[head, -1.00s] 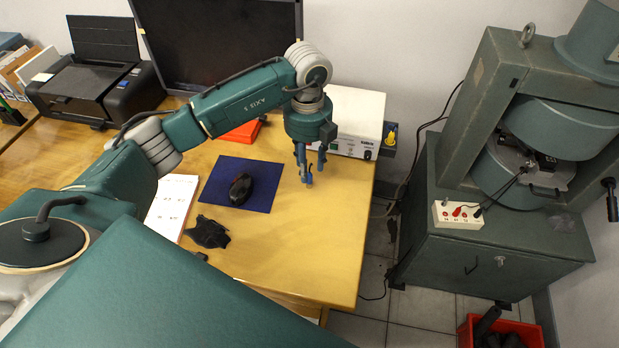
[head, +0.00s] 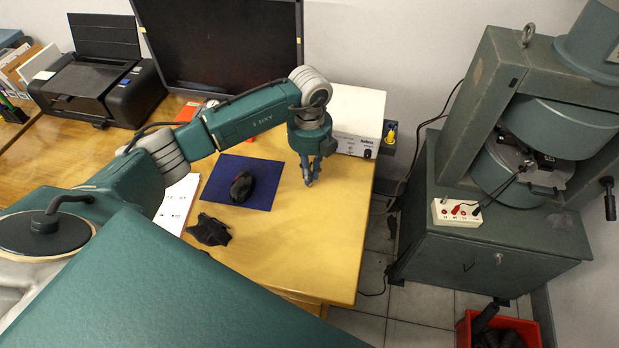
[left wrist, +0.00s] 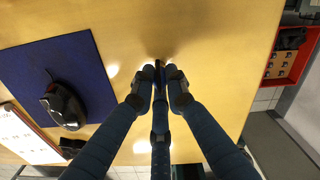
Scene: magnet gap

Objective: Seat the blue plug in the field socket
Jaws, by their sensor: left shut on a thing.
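My left gripper (head: 309,180) points down over the front right part of the wooden desk, right of the blue mouse mat. Its fingers are shut on a small dark bluish thing, which I take for the blue plug (left wrist: 159,72); the fingers hide most of it. The left wrist view shows the fingertips meeting around it, close over the desk top. A white socket box (head: 447,213) with red sockets and leads sits on the green cabinet under the big magnet (head: 530,165). I cannot tell which socket is the field one. My right gripper is not in view.
A white power supply (head: 357,112) stands behind the gripper. The mouse mat (head: 262,197) with a black mouse (head: 241,187) lies to its left. A floor gap separates the desk (head: 330,265) from the cabinet (head: 490,262). A red bin (head: 466,333) stands below.

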